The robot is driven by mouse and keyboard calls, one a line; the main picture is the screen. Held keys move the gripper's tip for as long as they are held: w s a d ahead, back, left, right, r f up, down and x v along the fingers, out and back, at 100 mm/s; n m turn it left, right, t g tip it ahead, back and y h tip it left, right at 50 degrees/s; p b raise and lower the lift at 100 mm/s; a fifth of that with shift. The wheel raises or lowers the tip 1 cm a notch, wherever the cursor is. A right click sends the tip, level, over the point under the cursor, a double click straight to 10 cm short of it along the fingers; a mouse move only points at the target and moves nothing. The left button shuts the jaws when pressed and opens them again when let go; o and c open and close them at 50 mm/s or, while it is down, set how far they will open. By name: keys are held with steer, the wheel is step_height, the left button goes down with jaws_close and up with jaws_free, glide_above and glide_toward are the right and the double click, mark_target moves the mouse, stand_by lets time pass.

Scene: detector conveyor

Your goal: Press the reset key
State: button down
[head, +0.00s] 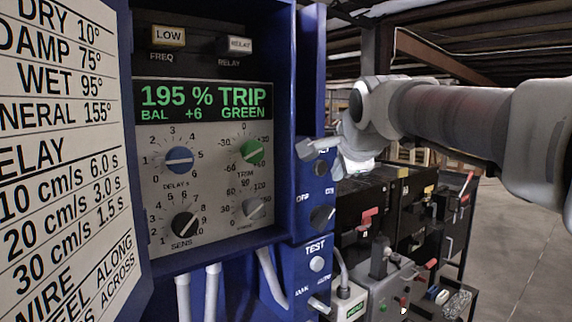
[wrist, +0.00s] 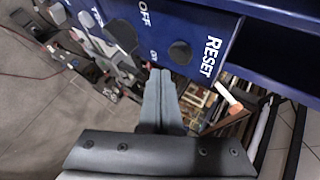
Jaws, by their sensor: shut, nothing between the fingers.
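The reset key (wrist: 180,52) is a dark round key beside the white RESET label on the blue side panel, in the wrist view. In the head view this part of the panel is partly hidden by my gripper (head: 330,148). In the wrist view my gripper (wrist: 160,72) has its two grey fingers shut together with nothing between them. The fingertips are close to the key, below it and slightly left in the picture. I cannot tell whether they touch it.
An OFF/ON switch (head: 322,216) and a TEST button (head: 316,264) sit lower on the same panel. The display (head: 203,101) reads 195 % TRIP, BAL +6 GREEN. Open floor (head: 520,250) lies right.

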steer(key=shift+w+a, duration=0.3)
steer(key=shift+w, duration=0.15)
steer(key=shift+w+a, duration=0.1)
steer(key=shift+w, duration=0.05)
stand_by(1.7)
steer(key=shift+w+a, duration=0.15)
steer(key=shift+w, duration=0.05)
steer(key=shift+w+a, duration=0.3)
steer(key=shift+w, duration=0.1)
stand_by(0.9)
steer(key=shift+s+d+b, duration=0.4)
steer(key=shift+s+d, duration=0.1)
steer(key=shift+s, duration=0.25)
steer(key=shift+s+d+b, duration=0.45)
steer(key=shift+s+d, duration=0.3)
steer(key=shift+s, duration=0.3)
steer(key=shift+s+d+b, duration=0.45)
steer(key=shift+s+d, duration=0.3)
steer(key=shift+s, duration=0.25)
steer(key=shift+f, duration=0.1)
